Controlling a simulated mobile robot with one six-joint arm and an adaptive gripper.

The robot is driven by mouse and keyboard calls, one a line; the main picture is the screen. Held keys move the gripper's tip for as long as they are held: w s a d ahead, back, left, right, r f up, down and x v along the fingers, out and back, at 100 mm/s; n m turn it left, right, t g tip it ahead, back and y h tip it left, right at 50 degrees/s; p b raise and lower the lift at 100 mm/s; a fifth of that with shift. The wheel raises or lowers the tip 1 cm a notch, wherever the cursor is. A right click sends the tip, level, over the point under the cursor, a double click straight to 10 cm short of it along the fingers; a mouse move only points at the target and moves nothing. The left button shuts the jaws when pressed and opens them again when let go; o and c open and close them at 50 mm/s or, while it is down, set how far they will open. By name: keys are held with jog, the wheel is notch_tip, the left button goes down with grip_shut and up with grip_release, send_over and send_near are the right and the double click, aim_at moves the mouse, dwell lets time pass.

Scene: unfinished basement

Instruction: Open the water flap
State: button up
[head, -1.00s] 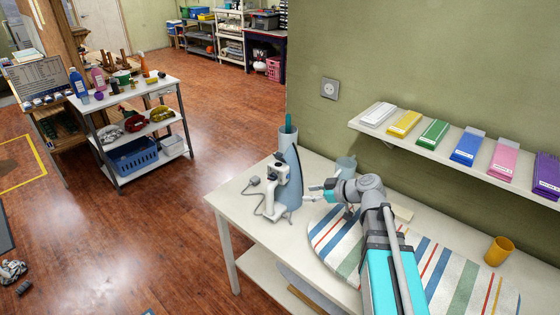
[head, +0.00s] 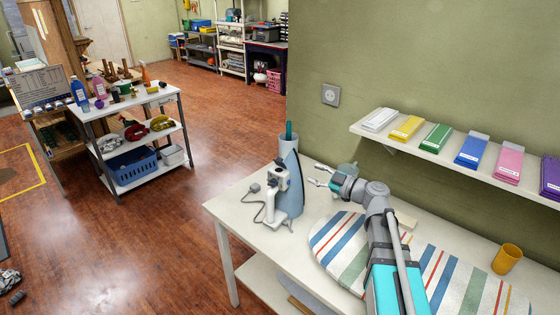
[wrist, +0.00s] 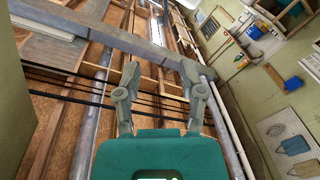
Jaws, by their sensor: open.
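The iron (head: 291,180) stands upright on its heel near the left end of the white table (head: 235,210). Its blue-grey soleplate faces right and its white body and handle (head: 270,203) face left. A cord and plug lie beside it. The water flap is too small to make out. My gripper (head: 316,175) is open and empty, to the right of the iron's upper part, its fingers pointing left and apparently apart from the iron. In the wrist view my open gripper (wrist: 158,85) shows both fingers spread with nothing between them; the iron is not visible there.
A striped ironing board (head: 335,240) lies under my arm. A wall shelf (head: 400,148) holds coloured packs. The wrist view faces ceiling joists (wrist: 60,95) and pipes.

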aim_at(280, 160)
jog(key=x, duration=1.3)
jog(key=shift+w+a, duration=0.15)
jog(key=shift+a, duration=0.25)
